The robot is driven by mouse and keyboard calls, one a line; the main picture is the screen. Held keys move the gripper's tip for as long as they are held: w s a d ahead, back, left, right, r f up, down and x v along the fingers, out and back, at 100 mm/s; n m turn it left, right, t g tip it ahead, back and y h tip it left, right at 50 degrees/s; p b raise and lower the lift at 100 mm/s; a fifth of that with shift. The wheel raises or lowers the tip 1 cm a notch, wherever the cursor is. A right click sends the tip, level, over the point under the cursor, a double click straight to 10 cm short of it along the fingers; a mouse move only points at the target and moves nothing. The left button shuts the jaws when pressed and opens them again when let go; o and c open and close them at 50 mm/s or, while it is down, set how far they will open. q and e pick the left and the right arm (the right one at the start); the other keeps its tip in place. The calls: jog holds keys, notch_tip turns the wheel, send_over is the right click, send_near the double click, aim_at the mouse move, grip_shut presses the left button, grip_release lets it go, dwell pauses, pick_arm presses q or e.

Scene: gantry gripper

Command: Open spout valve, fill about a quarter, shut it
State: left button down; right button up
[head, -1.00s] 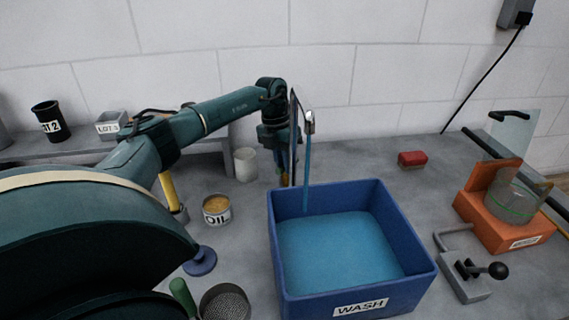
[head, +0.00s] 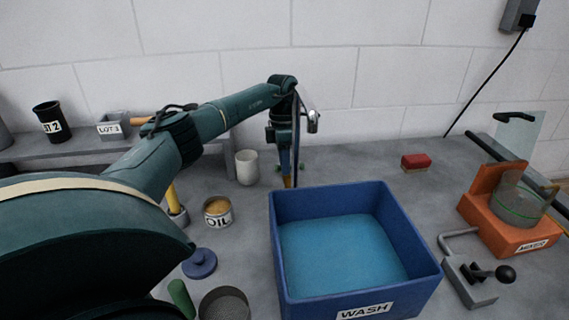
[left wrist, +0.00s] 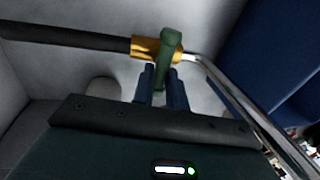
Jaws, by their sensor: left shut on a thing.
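The blue WASH tub (head: 427,262) stands on the bench with blue liquid (head: 340,250) over its floor, well below the rim. The chrome spout (head: 312,121) overhangs the tub's back edge, and no stream falls from it. My left gripper (head: 285,165) points down behind the tub's back left corner. In the left wrist view, its blue fingers (left wrist: 162,88) are shut on the green valve handle (left wrist: 170,48), which lies across the brass valve body (left wrist: 146,47). The spout pipe (left wrist: 235,95) runs off to the right. The right gripper is out of view.
An OIL tin (head: 218,212), a white cup (head: 247,167) and a blue knobbed disc (head: 199,263) stand left of the tub. A red block (head: 415,162) lies behind right. An orange mixer (head: 505,228) and a black-knobbed lever (head: 478,280) are at the right.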

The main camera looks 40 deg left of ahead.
pick_arm(q)
jog(key=shift+w+r, duration=0.15)
dwell(0.3)
jog(key=c, duration=1.4)
grip_release()
notch_tip(320, 180, up, 13)
jog(key=w+a+b, duration=0.1)
jog(key=a, duration=0.1)
jog(key=shift+w, duration=0.25)
